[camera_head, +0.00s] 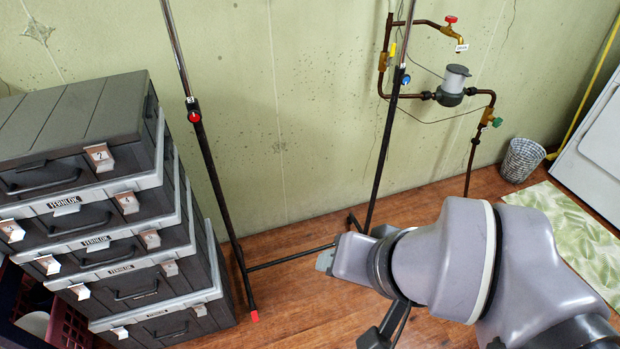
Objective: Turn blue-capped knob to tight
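The blue-capped knob (405,79) is a small blue disc on the right upright of a dark garment-rack-like stand (382,150), in the upper right of the head view. It sits where a shiny thin upper tube meets the thicker dark lower tube. How tight it is cannot be seen. My gripper (326,262) seems to be the grey end of my arm, low in the picture and well below the knob, apart from it. Its fingers are mostly hidden, and whether they are open does not show.
A red-capped knob (194,117) is on the stand's left upright. Copper pipes with a meter (453,85) are on the wall behind the right upright. Stacked grey cases (115,215) stand at left. A wire basket (522,160) and leafy mat (565,225) are at right.

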